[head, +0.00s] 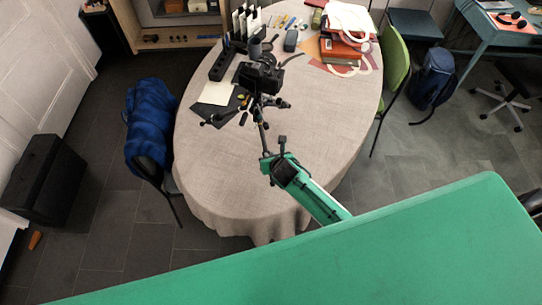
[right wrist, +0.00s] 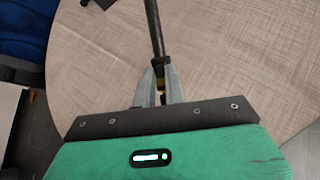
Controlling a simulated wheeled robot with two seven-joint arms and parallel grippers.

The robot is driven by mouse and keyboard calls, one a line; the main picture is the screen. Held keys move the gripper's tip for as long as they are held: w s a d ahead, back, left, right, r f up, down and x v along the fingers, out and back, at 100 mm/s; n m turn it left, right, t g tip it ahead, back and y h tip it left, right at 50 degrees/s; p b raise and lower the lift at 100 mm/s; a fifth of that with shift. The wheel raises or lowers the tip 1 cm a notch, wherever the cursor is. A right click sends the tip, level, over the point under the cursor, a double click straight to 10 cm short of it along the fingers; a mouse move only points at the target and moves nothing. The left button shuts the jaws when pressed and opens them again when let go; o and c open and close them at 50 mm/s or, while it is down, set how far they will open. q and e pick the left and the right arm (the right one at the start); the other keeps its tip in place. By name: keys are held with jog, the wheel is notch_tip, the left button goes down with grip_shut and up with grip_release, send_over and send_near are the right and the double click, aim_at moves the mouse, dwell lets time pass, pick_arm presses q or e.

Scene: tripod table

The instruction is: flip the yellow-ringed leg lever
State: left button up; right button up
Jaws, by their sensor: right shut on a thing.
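One thin dark leg (right wrist: 153,25) runs toward me in the right wrist view and ends between my fingers. My right gripper (head: 267,155) is at the near end of this leg. In the right wrist view the two grey fingers of the right gripper (right wrist: 159,74) are closed around a dark leg joint. A bit of yellow, likely the ringed lever (right wrist: 160,83), shows between them; the fingers hide most of it. My left gripper is out of view.
A dark mat with a cream sheet (head: 216,93) lies by the tripod. Behind are a black organizer (head: 221,64) and red books (head: 340,50). A blue-draped chair (head: 150,115) is at left, a green chair (head: 395,60) at right. The near tabletop is clear.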

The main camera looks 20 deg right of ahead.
jog(key=shift+w+r, duration=0.15)
jog(key=shift+w, duration=0.05)
grip_shut()
jog(key=shift+w+r+p, duration=0.15)
jog(key=shift+w+p, duration=0.1)
jog(key=shift+p, duration=0.15)
jog(key=shift+o, duration=1)
grip_release()
jog(key=w+r+p+v, duration=0.1)
jog(key=v, duration=0.5)
jog(key=shift+p, duration=0.4)
